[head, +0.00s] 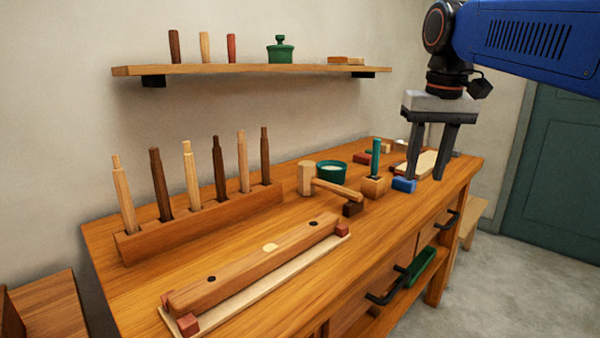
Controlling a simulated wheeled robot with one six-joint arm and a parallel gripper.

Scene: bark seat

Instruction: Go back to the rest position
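My gripper (425,176) hangs from my blue arm at the upper right and points down over the right end of the workbench. Its two dark fingers stand apart, with nothing held between them. A pale board (428,162) on the bench shows behind the fingers. A blue block (403,185) lies just left of the fingertips in the picture. I cannot tell the exact height of the fingertips above the bench.
The workbench (370,222) holds a rack (200,221) of upright wooden pegs, a long drilled beam (255,262), a mallet (307,178) and a green pot (332,172). A wall shelf (230,69) runs above. Drawer handles (388,288) stick out in front.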

